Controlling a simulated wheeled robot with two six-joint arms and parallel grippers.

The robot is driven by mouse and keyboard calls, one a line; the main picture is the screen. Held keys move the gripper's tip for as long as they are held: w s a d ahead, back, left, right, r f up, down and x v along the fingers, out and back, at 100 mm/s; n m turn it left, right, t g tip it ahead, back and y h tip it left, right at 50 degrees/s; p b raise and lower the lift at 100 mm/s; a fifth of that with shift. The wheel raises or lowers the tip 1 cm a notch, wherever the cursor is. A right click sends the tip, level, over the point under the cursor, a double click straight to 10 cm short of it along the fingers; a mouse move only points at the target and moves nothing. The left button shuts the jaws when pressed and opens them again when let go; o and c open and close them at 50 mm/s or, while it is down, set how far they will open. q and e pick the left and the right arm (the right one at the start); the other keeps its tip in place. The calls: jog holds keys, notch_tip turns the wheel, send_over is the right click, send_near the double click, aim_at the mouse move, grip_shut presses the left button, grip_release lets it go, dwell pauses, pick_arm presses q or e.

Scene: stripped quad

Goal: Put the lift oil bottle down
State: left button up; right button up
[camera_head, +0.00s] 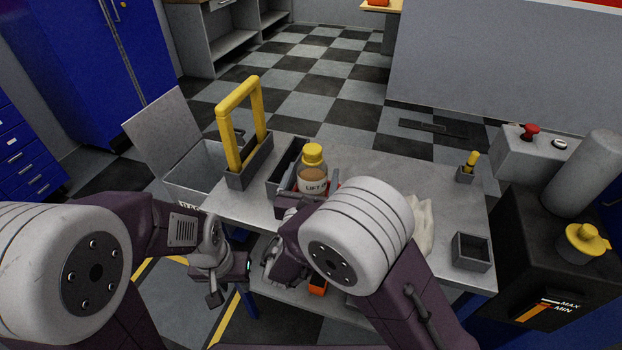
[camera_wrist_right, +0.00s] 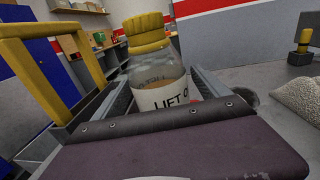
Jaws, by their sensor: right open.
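The lift oil bottle (camera_head: 313,178) is clear with a yellow cap, brown oil and a white label reading "LIFT O…". It looks upright over the worktable (camera_head: 375,170), beside a dark open tray (camera_head: 284,168). In the right wrist view the bottle (camera_wrist_right: 158,85) stands between the fingers of my right gripper (camera_wrist_right: 160,98), which is open around it. My right gripper hides the bottle's base, so I cannot tell what it rests on. My left gripper (camera_head: 228,282) hangs low in front of the table, away from the bottle; its jaw opening is unclear.
A yellow-handled frame (camera_head: 240,130) stands left of the tray. A small square box (camera_head: 471,250) and a small yellow-topped holder (camera_head: 467,167) sit on the right. A pale cloth (camera_head: 422,225) lies right of my arm. The table's middle right is clear.

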jog(key=v, duration=1.2)
jog(key=shift+r, duration=0.15)
